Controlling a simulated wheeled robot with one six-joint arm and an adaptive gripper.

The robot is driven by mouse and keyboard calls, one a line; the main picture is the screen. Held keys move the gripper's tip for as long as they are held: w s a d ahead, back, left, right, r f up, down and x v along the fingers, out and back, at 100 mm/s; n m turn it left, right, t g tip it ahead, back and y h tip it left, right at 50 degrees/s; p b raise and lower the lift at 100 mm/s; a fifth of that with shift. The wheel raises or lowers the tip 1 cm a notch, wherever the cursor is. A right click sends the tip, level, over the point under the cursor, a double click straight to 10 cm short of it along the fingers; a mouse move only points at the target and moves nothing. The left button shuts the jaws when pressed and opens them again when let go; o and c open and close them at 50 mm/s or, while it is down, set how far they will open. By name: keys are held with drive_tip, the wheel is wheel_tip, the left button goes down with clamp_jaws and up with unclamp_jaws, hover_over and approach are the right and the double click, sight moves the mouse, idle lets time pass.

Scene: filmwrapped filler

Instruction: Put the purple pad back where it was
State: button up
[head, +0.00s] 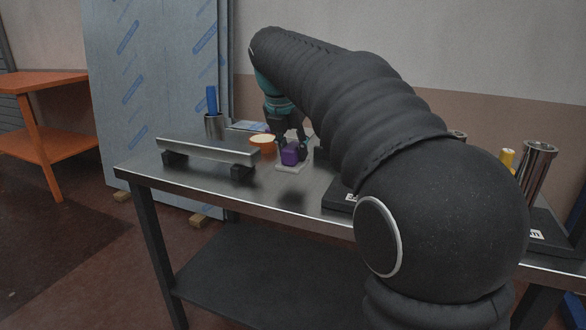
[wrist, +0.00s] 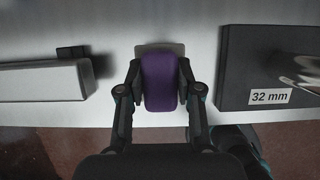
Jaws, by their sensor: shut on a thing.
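The purple pad (head: 290,156) is a small rounded block. My gripper (head: 292,148) is shut on it from above, one finger on each side. In the wrist view the pad (wrist: 160,82) sits between the two fingertips (wrist: 159,86). A pale grey square plate (head: 291,169) lies on the metal table directly under the pad. Its far edge (wrist: 160,47) shows beyond the pad in the wrist view. I cannot tell whether the pad touches the plate or hangs just above it.
A metal bar (head: 208,150) on black blocks lies left. An orange bowl (head: 263,142) and a metal cup with a blue cylinder (head: 211,98) stand behind. A black base marked 32 mm (wrist: 262,70) is right. My arm hides much of the table's right side.

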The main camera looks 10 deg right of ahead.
sight(293, 164)
drive_tip(key=shift+f+b, duration=0.55)
drive_tip(key=shift+f, duration=1.35)
drive_tip(key=o, duration=1)
drive_tip(key=shift+f, duration=0.1)
drive_tip(key=p+v, duration=0.3)
drive_tip(key=v, duration=0.9)
